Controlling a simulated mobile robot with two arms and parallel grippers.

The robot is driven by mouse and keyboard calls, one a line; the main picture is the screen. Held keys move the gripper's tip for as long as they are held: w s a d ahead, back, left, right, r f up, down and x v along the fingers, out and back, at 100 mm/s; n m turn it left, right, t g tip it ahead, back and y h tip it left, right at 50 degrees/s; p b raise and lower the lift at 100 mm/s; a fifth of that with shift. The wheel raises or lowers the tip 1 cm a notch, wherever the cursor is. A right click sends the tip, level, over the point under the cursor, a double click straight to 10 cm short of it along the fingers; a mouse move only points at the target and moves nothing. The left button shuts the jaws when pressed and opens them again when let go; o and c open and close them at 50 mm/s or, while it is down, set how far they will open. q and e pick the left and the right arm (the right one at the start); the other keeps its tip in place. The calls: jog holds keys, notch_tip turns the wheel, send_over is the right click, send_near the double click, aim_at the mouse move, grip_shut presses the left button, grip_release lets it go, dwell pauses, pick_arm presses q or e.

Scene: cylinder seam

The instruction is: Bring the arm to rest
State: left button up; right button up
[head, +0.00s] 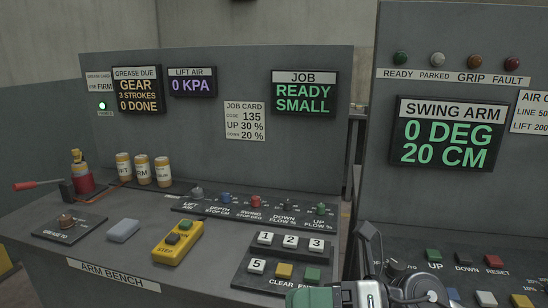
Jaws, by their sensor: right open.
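The swing arm display (448,134) on the right panel reads 0 DEG and 20 CM. Above it is a row of lamps: green READY (401,58), pale PARKED (437,60), amber GRIP (474,61) and red FAULT (512,63); I cannot tell which are lit. My right gripper (372,248) is at the bottom centre, open, between the keypad and the right console. It partly covers that console's left controls. The UP button (433,254) is green, DOWN (463,257) dark, RESET (495,261) red. My left gripper is not in view.
The job display (303,92) reads READY SMALL. The job card (245,121) shows code 135, up 30 %, down 20 %. The bench holds several cans (143,169), a red grease pump (82,178), a yellow pendant (178,243), a grey block (124,230) and a number keypad (288,262).

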jog(key=w+d+m+t+h, duration=0.1)
jog(key=w+d+m+t, duration=0.15)
jog(key=m+t, duration=0.7)
jog(key=w+d+m+t+h, duration=0.1)
jog(key=w+d+m+t, duration=0.15)
jog(key=m+t, duration=0.75)
jog(key=s+d+f+m+g+h, duration=0.1)
jog(key=d+f+m+h, duration=0.3)
jog(key=f+m+h, duration=0.4)
jog(key=d+f+m+g+h, duration=0.1)
jog(key=d+f+m+h, duration=0.5)
jog(key=m, duration=0.4)
jog(key=s+d+f+m+g+h, duration=0.1)
jog(key=s+f+m+g, duration=0.2)
jog(key=s+f+g, duration=0.6)
jog(key=s+f+m+g+h, duration=0.1)
jog(key=s+f+m+g, duration=0.2)
jog(key=s+f+g, duration=0.55)
notch_tip(320, 180, down, 20)
jog(key=s+t+p, duration=0.2)
jog(key=t+p, duration=0.1)
jog(key=s+d+f+g+p, duration=0.1)
jog(key=s+d+f+p, duration=0.1)
jog(key=s+f, duration=1.3)
jog(key=shift+s+d+f+n, duration=0.2)
jog(key=shift+s+d+n, duration=0.35)
jog(key=shift+s, duration=0.55)
